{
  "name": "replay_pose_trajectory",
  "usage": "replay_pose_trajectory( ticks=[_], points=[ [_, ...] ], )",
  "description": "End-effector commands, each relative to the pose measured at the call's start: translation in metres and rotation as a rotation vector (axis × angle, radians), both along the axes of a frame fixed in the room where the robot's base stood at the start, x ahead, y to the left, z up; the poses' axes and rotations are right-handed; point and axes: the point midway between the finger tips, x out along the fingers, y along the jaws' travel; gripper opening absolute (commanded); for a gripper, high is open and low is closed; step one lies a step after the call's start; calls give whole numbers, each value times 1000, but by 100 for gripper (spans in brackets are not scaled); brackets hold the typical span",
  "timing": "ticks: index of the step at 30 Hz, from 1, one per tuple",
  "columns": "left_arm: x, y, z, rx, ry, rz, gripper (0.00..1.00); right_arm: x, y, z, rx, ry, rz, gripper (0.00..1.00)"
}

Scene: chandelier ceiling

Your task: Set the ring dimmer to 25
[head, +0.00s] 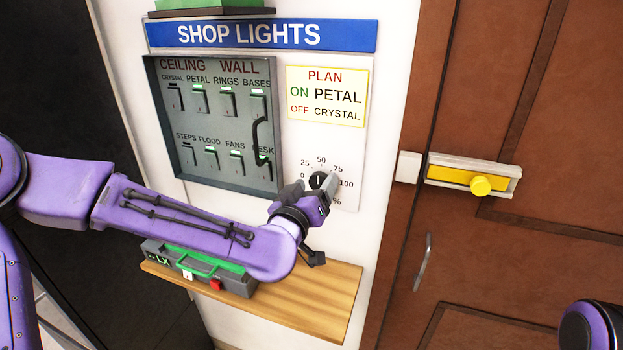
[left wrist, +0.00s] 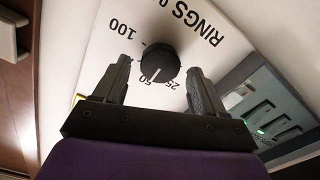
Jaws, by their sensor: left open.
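The ring dimmer is a round black knob (head: 319,180) on the white panel, with a scale from 0 to 100 around it. Its white pointer line points at about 50. In the left wrist view the knob (left wrist: 160,64) shows the pointer close to the 50 mark, and the word RINGS is printed nearby. My left gripper (head: 317,184) is open at the knob, one finger on each side. In the left wrist view gaps show between the knob and both fingers. Only a purple part of my right arm shows at the lower right; its gripper is out of view.
A grey switch box (head: 278,150) with several rocker switches and a black handle stands left of the knob. A yellow note (head: 326,95) is above it. A wooden shelf (head: 325,305) with a grey-green device (head: 160,262) is below. A brown door (head: 540,130) is at the right.

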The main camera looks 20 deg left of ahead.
Motion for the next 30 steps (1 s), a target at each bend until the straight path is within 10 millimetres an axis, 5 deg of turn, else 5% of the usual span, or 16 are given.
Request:
replay_pose_trajectory(
  ticks=[7, 12, 30],
  points=[
    [1, 0, 0, 0, -1, 0, 67, 0, 0, 0, 0, 0, 0, 0],
    [1, 0, 0, 0, -1, 0, 14, 0, 0, 0, 0, 0, 0, 0],
    [1, 2, -2, -194, 4, 2, 15, 0, 0, -11, 0, 0, 0, 0]
  ],
)
